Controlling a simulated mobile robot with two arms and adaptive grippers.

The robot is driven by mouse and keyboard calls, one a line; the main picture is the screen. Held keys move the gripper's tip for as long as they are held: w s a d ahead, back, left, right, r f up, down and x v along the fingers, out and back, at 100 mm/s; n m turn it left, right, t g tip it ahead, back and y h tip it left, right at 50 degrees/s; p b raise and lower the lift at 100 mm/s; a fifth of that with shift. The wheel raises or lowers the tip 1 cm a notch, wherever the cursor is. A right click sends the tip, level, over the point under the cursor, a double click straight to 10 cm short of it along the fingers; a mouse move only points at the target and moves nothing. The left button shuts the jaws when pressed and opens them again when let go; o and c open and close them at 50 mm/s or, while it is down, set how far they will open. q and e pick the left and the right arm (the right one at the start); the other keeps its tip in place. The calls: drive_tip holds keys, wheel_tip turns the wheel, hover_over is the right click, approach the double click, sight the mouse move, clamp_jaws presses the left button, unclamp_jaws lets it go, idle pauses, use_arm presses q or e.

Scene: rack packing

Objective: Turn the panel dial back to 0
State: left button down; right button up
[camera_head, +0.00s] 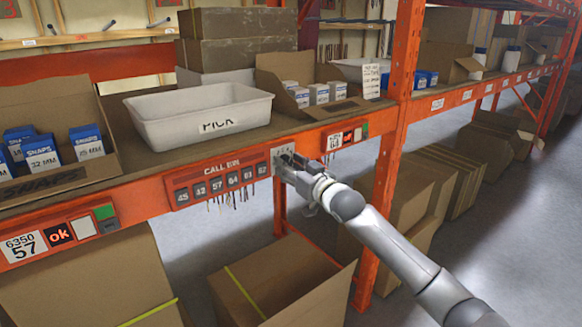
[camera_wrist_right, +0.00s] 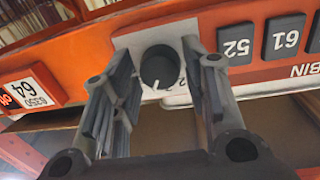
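The panel dial (camera_wrist_right: 159,66) is a dark round knob on a light grey plate (camera_wrist_right: 128,42) fixed to the orange shelf beam. A short white pointer mark shows near its lower edge in the right wrist view, with partly hidden print beside it. My right gripper (camera_wrist_right: 158,72) is open, with one finger on each side of the dial and visible gaps between. Whether the fingertips reach past the knob's face, I cannot tell. In the head view my right gripper (camera_head: 287,160) is at the plate and hides the dial. My left gripper is not in view.
The red call panel (camera_head: 220,180) with numbered buttons is beside the dial plate. Above are a white PICK tote (camera_head: 200,112) and an open carton (camera_head: 305,88) of small boxes. An orange upright (camera_head: 396,115) stands to the right.

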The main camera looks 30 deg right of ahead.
drive_tip(key=c, duration=0.6)
drive_tip(key=n, duration=0.9)
drive_tip(key=n+t+y+b, duration=0.1)
drive_tip(key=n, duration=0.9)
drive_tip(key=shift+d+y, duration=0.2)
drive_tip(key=shift+y, duration=0.1)
drive_tip(key=n, duration=0.6)
drive_tip(key=shift+y, duration=0.3)
drive_tip(key=shift+f+n, duration=0.1)
drive_tip(key=shift+n, duration=0.2)
